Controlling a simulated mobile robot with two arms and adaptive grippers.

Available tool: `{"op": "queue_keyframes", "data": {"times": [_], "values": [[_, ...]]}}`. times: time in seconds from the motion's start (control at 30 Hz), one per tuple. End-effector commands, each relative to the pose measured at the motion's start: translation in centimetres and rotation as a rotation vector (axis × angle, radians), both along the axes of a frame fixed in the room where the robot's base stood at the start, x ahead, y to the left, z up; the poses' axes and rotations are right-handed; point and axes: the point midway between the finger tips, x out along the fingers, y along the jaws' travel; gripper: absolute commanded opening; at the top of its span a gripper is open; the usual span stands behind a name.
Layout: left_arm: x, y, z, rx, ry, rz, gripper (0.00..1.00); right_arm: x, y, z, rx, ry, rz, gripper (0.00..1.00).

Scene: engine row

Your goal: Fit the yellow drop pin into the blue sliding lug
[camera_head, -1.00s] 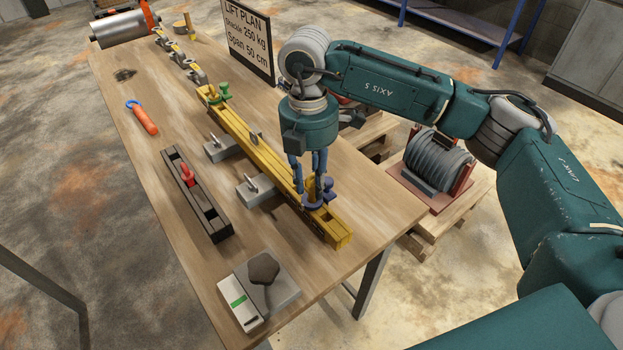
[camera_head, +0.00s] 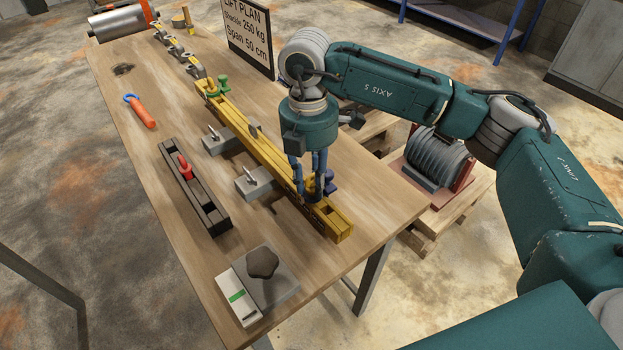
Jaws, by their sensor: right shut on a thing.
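The yellow beam (camera_head: 272,158) lies lengthwise on the wooden table (camera_head: 150,180). The blue sliding lug (camera_head: 329,187) sits on the beam near its near end, partly hidden by my right gripper. My right gripper (camera_head: 308,192) points down over the lug with its blue fingers low around it, and is shut on it. The fingers hide the lug's hole. A small yellow piece (camera_head: 179,22) stands at the far end of the table; I cannot tell whether it is the drop pin. My left gripper is out of view.
A green fitting (camera_head: 221,84) sits on the beam's far part. Grey blocks (camera_head: 256,184) support its left side. A dark rail with a red piece (camera_head: 186,168), an orange-handled tool (camera_head: 142,112) and a grey plate with a dark knob (camera_head: 262,263) lie left and in front.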

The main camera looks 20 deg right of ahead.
Motion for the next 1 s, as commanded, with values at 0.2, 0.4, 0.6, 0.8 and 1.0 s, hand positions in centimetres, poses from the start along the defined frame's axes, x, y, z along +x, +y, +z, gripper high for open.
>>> {"op": "queue_keyframes", "data": {"times": [0.2,0.4,0.6,0.8,1.0], "values": [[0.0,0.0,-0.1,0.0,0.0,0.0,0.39,0.0,0.0,-0.1,-0.001,0.0,-0.001,0.46],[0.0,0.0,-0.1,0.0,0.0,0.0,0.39,0.0,0.0,-0.1,-0.001,0.0,-0.001,0.46],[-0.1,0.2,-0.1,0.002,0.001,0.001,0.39,0.0,0.0,-0.1,-0.001,0.001,-0.001,0.46],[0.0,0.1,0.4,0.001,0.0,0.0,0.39,0.0,0.0,0.5,0.0,0.0,0.0,0.46],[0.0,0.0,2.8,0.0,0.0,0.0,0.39,0.0,0.0,3.6,0.001,-0.002,0.0,0.46]]}}
